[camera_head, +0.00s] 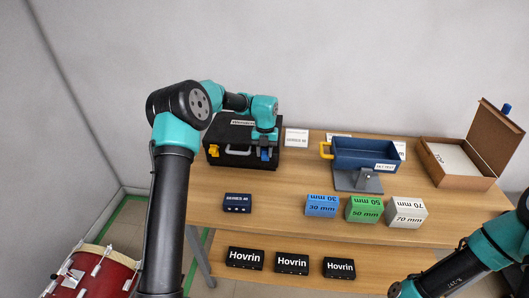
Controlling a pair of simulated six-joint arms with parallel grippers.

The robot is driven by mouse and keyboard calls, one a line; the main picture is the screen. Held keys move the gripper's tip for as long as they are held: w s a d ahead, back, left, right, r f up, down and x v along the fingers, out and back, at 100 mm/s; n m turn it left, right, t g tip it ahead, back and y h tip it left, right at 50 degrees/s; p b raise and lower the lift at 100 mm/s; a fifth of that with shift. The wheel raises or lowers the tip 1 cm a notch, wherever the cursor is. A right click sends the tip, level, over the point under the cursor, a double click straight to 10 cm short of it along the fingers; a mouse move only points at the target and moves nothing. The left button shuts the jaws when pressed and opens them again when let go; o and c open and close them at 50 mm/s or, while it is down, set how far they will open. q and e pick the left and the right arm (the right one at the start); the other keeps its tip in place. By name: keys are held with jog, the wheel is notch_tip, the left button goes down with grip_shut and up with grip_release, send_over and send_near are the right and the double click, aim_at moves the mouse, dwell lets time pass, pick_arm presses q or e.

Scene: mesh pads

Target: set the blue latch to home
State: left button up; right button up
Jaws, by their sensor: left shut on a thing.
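A black case (237,158) stands at the back left of the table. A yellow latch (213,151) is on the left of its front, and the blue latch (265,155) is on the right. My left gripper (265,149) reaches down in front of the case and is shut on the blue latch, covering part of it. The latch's exact position is too small to tell. My right arm comes in at the lower right, with its gripper out of the picture.
A blue bin (356,151) with a yellow handle sits on a grey stand. An open brown box (455,181) is at the right. Blue (321,207), green (364,210) and white (405,213) blocks and a small dark box (237,204) line the front. Hovrin boxes (291,263) are on a lower shelf.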

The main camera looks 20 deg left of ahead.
pick_arm(q)
jog(key=o, duration=0.9)
jog(key=shift+c, duration=0.2)
jog(key=shift+r, duration=0.1)
notch_tip(320, 180, up, 17)
jog(key=w, duration=0.2)
jog(key=shift+w+a, duration=0.4)
